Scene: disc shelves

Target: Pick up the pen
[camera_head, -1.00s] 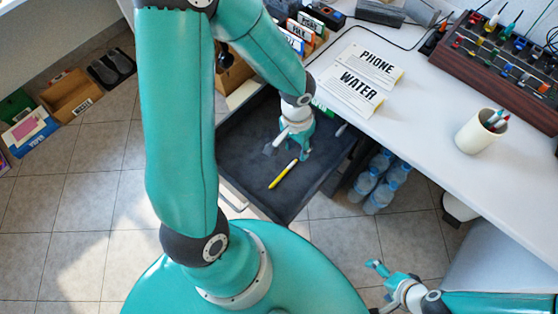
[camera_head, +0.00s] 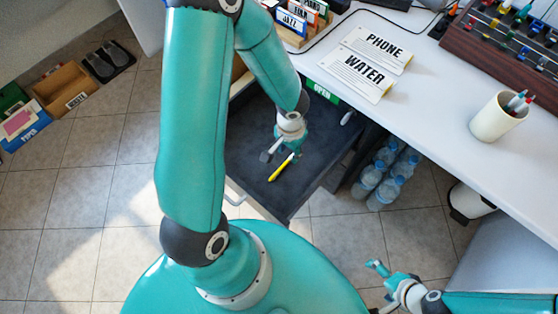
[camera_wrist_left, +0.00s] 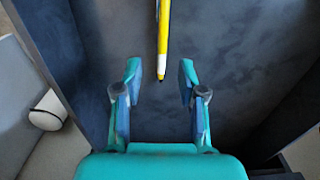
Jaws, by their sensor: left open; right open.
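The yellow pen (camera_head: 280,169) lies in the open dark drawer (camera_head: 247,145). My left gripper (camera_head: 282,153) is over the drawer at the pen's upper end in the head view. In the left wrist view the pen (camera_wrist_left: 163,38) runs down from the top edge, and its dark tip is roughly centred between the fingers. The left gripper (camera_wrist_left: 160,82) is open and empty there. Whether the fingers touch the drawer floor I cannot tell. My right gripper (camera_head: 378,284) is open and empty, low at the right, above the floor and away from the drawer.
The white desk (camera_head: 430,100) carries PHONE and WATER papers (camera_head: 357,73) and a pen cup (camera_head: 498,115). Water bottles (camera_head: 383,180) stand beneath it, right of the drawer. Drawer walls surround the pen. A WASTE box (camera_head: 65,90) stands on the floor at left.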

